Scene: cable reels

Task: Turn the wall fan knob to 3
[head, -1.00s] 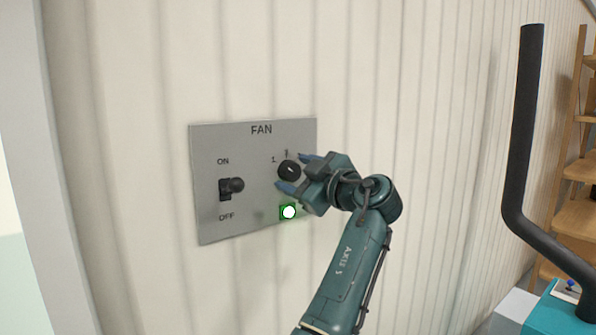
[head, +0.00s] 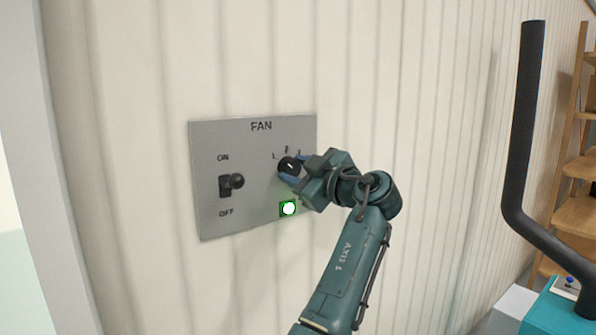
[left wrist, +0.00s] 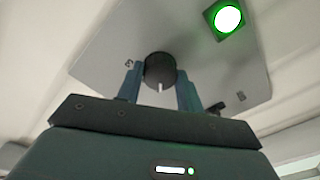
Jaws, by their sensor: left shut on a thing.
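The grey fan panel (head: 258,208) is on the white wall, with the label FAN at its top. The round black knob (head: 287,166) with a white pointer line sits at the panel's upper right, below the marks 1 and 2; a third mark is partly hidden by my gripper. My left gripper (head: 296,169) is shut on the knob from the right. In the left wrist view the knob (left wrist: 160,68) sits between the two blue fingers. The pointer's exact setting is hard to read. My right gripper is not in view.
A black toggle switch (head: 232,182) is on the panel's left between ON and OFF. A lit green lamp (head: 289,208) sits below the knob; it also shows in the left wrist view (left wrist: 228,18). A wooden shelf (head: 575,215) stands at far right.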

